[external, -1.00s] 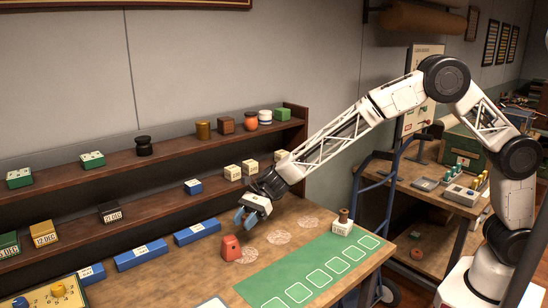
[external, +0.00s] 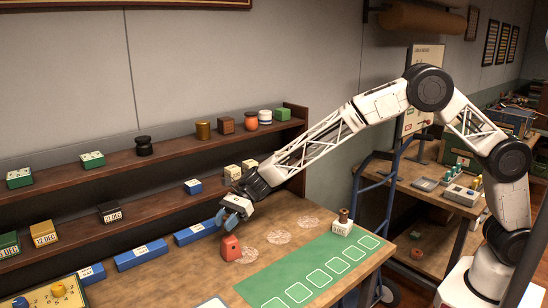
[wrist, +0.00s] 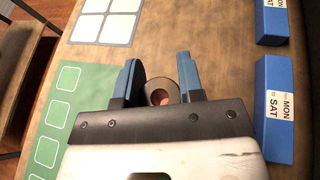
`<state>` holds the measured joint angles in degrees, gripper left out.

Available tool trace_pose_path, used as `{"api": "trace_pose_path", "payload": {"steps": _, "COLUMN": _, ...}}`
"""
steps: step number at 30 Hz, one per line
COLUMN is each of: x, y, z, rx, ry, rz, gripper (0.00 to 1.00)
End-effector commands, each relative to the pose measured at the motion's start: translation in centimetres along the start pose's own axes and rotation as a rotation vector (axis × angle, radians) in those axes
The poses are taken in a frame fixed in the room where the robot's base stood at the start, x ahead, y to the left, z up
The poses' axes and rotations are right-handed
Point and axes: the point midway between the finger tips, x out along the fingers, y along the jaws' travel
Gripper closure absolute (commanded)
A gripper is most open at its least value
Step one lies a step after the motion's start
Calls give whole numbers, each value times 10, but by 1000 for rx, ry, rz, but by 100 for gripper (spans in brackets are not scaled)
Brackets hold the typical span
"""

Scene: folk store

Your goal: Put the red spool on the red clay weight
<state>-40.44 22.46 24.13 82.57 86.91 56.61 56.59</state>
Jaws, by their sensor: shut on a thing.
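My gripper (external: 226,216) has blue fingers and is just above the red clay weight (external: 230,247), a squat red block on the wooden table in the external view. In the wrist view my gripper (wrist: 157,85) has a small round piece between its fingers, taken to be the red spool (wrist: 172,82), seen end-on with a dark brownish rim and a reddish centre. The spool's red side is largely hidden by the fingers, and I cannot make it out in the external view. A gap shows between gripper and weight.
A green mat (external: 278,282) with pale outlined squares lies to the right. A white block (external: 342,229) bearing a brown spool stands behind it. Blue labelled blocks (external: 196,232) line the table's back edge below shelves (external: 120,164) of small items. Pale round marks lie right of the weight.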

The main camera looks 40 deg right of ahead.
Motion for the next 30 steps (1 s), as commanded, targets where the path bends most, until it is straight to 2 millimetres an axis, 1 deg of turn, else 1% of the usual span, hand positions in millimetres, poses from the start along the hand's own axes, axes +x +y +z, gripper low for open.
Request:
{"api": "trace_pose_path", "payload": {"steps": 9, "x": 11, "y": 0, "z": -27, "rx": 2, "ry": 1, "rz": 1, "gripper": 87}}
{"api": "trace_pose_path", "payload": {"steps": 11, "x": 12, "y": 0, "z": -30, "rx": 2, "ry": 1, "rz": 1, "gripper": 87}}
{"api": "trace_pose_path", "payload": {"steps": 26, "x": 14, "y": 0, "z": -35, "rx": 1, "ry": 0, "rz": 0, "gripper": 87}}
{"api": "trace_pose_path", "payload": {"steps": 27, "x": 14, "y": 0, "z": -35, "rx": 0, "ry": 0, "rz": 0, "gripper": 60}}
{"api": "trace_pose_path", "payload": {"steps": 29, "x": 14, "y": 0, "z": -35, "rx": 0, "ry": 0, "rz": 0, "gripper": 51}}
{"api": "trace_pose_path", "payload": {"steps": 30, "x": 14, "y": 0, "z": -35, "rx": 0, "ry": 0, "rz": 0, "gripper": 45}}
